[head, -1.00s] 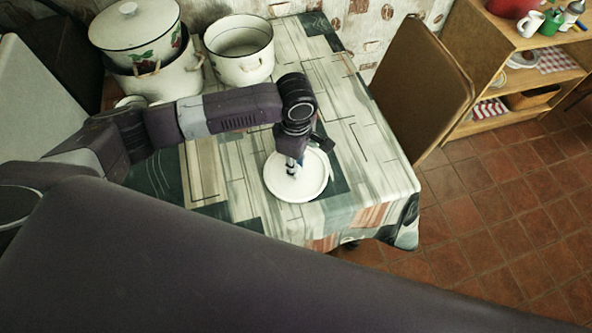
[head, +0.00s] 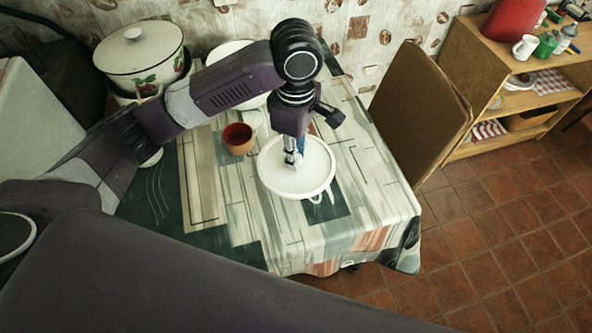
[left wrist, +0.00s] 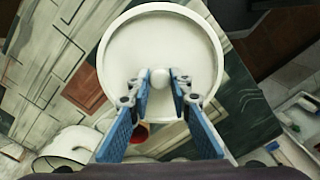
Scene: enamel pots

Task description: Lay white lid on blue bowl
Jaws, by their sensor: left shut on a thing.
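The white lid (head: 312,180) is a round disc with a raised rim, held roughly level above the table. My left gripper (head: 293,160) points down at its middle. In the left wrist view, the fingers of my left gripper (left wrist: 160,90) are shut on the round white knob of the white lid (left wrist: 128,52). I cannot make out a blue bowl in either view. My right gripper is not in view.
A brown cup with a red inside (head: 238,145) stands left of the lid. A lidded white pot (head: 140,60) stands at the back left. A white pot (head: 222,48) is partly behind my arm. A chair (head: 425,110) stands on the right.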

